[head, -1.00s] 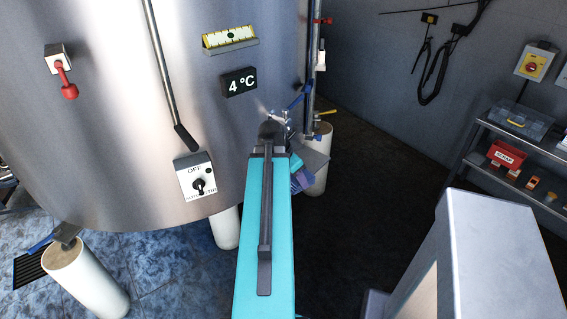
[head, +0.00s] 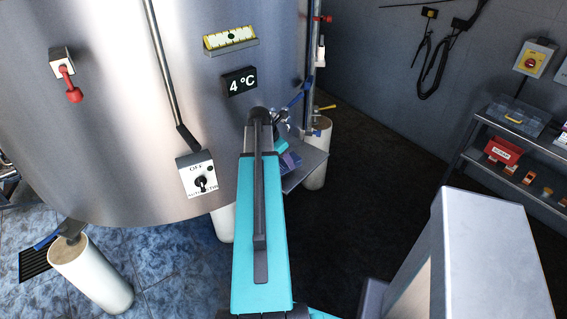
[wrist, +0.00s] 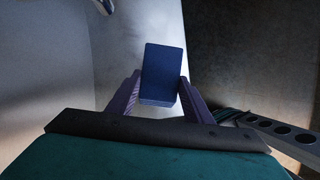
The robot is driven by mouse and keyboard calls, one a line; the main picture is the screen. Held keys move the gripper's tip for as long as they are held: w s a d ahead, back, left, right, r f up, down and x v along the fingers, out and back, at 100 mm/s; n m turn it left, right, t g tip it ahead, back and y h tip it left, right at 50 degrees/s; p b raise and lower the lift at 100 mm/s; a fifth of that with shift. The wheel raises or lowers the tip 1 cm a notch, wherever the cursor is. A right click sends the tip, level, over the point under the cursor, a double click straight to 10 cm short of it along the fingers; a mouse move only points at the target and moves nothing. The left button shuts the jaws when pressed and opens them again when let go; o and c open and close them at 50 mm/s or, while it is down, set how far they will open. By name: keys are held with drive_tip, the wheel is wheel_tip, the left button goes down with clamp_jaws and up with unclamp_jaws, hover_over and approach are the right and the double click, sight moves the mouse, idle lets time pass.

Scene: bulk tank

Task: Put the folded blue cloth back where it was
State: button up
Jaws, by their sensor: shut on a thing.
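The folded blue cloth (wrist: 164,72) is a dark blue block in the wrist view. It sits between the two purple fingers of my gripper (wrist: 158,92), which is shut on it. In the head view, my gripper (head: 289,160) shows small beside the tank, partly hidden behind my turquoise arm. It is over or close to a grey metal shelf (head: 306,172); I cannot tell whether the cloth touches it. The cloth itself is hard to make out in the head view.
The large steel tank (head: 110,130) fills the left, with a temperature display (head: 239,82) and a switch box (head: 197,175). A valve with a blue handle (head: 299,97) is close to my gripper. A white tank leg (head: 318,155) stands behind the shelf. A rack (head: 480,140) stands at right.

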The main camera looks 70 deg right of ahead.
sight(281, 160)
drive_tip(key=shift+w+d, duration=0.45)
drive_tip(key=shift+f, duration=0.1)
drive_tip(key=shift+f+p, duration=0.75)
drive_tip(key=shift+f, duration=0.95)
drive_tip(key=shift+f, duration=0.1)
drive_tip(key=o, duration=0.9)
drive_tip(key=shift+o, duration=0.2)
drive_tip(key=b+v, duration=0.2)
drive_tip(key=v, duration=1)
